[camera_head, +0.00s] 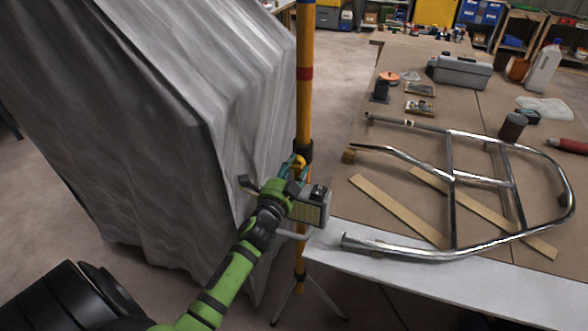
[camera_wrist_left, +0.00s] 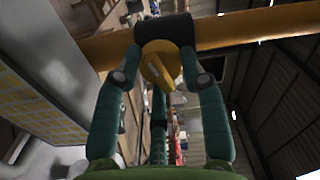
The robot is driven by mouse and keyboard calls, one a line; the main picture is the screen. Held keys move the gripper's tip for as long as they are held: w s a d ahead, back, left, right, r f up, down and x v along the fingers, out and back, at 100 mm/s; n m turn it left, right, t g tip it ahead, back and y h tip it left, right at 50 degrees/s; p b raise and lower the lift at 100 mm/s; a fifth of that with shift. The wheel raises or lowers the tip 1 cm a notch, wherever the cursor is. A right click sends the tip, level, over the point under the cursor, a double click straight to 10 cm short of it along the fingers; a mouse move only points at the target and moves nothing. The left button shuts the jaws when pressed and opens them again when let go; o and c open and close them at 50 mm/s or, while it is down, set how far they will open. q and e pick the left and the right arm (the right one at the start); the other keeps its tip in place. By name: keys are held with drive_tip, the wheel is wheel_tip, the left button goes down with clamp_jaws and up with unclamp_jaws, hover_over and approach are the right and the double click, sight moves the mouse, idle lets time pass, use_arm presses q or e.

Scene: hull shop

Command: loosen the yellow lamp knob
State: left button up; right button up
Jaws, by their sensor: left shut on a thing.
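The yellow lamp knob (camera_wrist_left: 158,64) sits on a dark collar (camera_wrist_left: 165,30) around a yellow pole (camera_head: 304,95). In the head view my left gripper (camera_head: 294,168) is at the pole, beside the lamp (camera_head: 311,206), and partly hides the knob. The lamp has a grey housing and a yellowish grid face. It also shows at the left of the left wrist view (camera_wrist_left: 42,85). My right gripper is not in view.
A grey draped cover (camera_head: 190,120) stands close on the left of the pole. A workbench (camera_head: 400,185) on the right bears a chrome tube frame (camera_head: 450,195), wooden strips and a grey toolbox (camera_head: 460,72). Tripod legs (camera_head: 300,290) stand below the lamp.

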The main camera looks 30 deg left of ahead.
use_arm(q)
drive_tip(key=shift+s+a+f+n+g, duration=0.15)
drive_tip(key=shift+f+n, duration=0.1)
drive_tip(key=shift+n, duration=0.4)
drive_tip(key=shift+w+a+f+n+g, duration=0.15)
drive_tip(key=shift+f+n, duration=0.1)
drive_tip(key=shift+n, duration=0.4)
drive_tip(key=shift+s+d, duration=0.1)
drive_tip(key=o, duration=1.2)
drive_tip(key=shift+c, duration=0.2)
drive_tip(key=shift+a, duration=0.2)
drive_tip(key=shift+d, duration=0.15)
drive_tip(key=shift+s+d, duration=0.1)
drive_tip(key=shift+s, duration=0.05)
drive_tip(key=v, duration=1.1)
drive_tip(key=shift+s+f, duration=0.15)
drive_tip(key=shift+s, duration=0.15)
